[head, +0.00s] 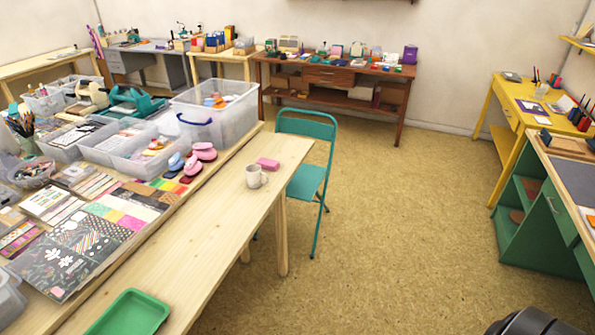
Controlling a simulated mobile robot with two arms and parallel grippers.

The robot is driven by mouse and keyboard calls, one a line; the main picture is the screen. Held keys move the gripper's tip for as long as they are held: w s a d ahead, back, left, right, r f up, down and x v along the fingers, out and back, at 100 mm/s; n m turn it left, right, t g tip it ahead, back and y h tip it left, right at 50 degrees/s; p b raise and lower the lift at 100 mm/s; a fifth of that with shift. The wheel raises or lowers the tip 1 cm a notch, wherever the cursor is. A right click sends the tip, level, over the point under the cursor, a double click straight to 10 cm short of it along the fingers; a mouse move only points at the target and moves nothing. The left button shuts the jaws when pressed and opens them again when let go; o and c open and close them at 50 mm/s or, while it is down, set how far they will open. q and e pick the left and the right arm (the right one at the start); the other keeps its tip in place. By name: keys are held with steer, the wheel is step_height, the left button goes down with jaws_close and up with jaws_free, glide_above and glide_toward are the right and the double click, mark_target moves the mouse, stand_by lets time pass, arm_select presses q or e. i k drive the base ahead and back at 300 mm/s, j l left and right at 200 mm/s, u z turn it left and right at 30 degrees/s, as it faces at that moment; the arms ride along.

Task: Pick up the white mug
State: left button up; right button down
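The white mug (254,176) stands upright on the light wooden table (206,240), near its far right end. Its handle points to the right. A pink block-like item (268,164), perhaps an inkpad, lies just behind the mug. Neither of my grippers shows in the head view, and nothing touches the mug.
A green tray (130,312) lies at the table's near end. A teal folding chair (308,175) stands by the table's far right side. The raised surface on the left is crowded with papers, punches and clear bins (217,112). The floor (400,220) to the right is open.

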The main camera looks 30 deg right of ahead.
mark_target(257, 177)
steer(key=z, duration=0.75)
steer(key=i+l+z, duration=0.15)
